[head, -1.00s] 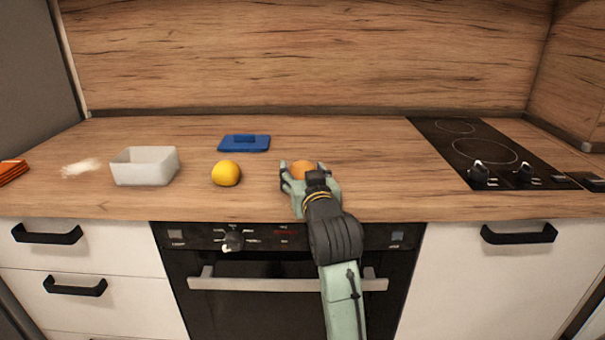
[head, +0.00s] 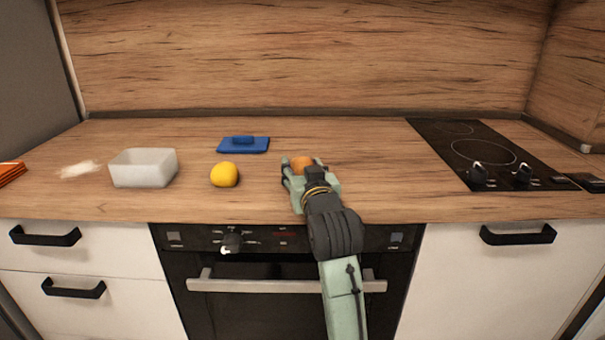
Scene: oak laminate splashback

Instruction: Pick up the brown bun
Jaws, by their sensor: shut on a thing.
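The brown bun (head: 301,163) is a small rounded orange-brown thing above the middle of the wooden counter. My gripper (head: 299,170) is around it from the front and shut on it. The gripper's body hides the bun's lower and near part. I cannot tell whether the bun touches the counter or is a little above it.
A yellow fruit (head: 224,174) lies left of my gripper. Behind it is a blue flat thing with a handle (head: 243,145). A white open box (head: 143,168) stands further left. A black hob (head: 492,160) is at the right. The counter between gripper and hob is clear.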

